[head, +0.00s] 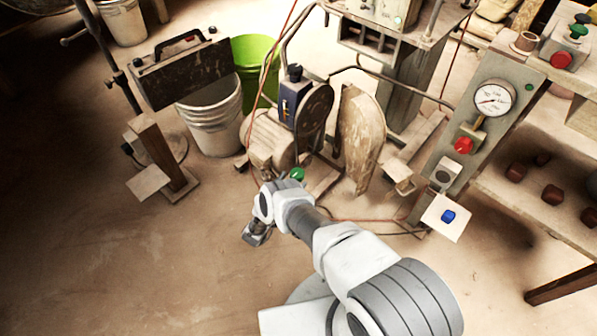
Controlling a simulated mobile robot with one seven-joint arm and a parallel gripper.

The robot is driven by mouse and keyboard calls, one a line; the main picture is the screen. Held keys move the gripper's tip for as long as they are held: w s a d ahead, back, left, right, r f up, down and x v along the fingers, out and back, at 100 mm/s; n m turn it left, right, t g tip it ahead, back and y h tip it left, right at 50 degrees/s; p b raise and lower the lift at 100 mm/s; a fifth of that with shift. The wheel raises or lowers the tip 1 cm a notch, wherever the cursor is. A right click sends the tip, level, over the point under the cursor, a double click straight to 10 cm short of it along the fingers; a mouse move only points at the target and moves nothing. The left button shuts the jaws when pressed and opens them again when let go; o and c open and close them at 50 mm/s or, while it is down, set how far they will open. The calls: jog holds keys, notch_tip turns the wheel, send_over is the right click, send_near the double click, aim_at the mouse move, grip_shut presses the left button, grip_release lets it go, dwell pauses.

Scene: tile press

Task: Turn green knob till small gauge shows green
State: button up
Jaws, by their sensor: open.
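A small green knob (297,174) shows just above my wrist, in front of the motor and belt guard. My arm may hide part of what it sits on. My gripper (255,238) is at the end of the bent arm, over the bare floor, below and left of the green knob and apart from it. It is open, with nothing seen between its fingers. A round white gauge (494,98) with a needle is on the grey panel at the right; its reading is too small to tell. I cannot make out a smaller gauge with a green zone.
A red knob (463,145) is below the round gauge, and a blue knob (448,216) is on a white plate lower down. A control box (567,47) at top right has green and red buttons. A white bucket (213,118) stands behind. The left floor is clear.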

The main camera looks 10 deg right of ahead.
jog(key=v, duration=1)
jog(key=shift+a, duration=0.1)
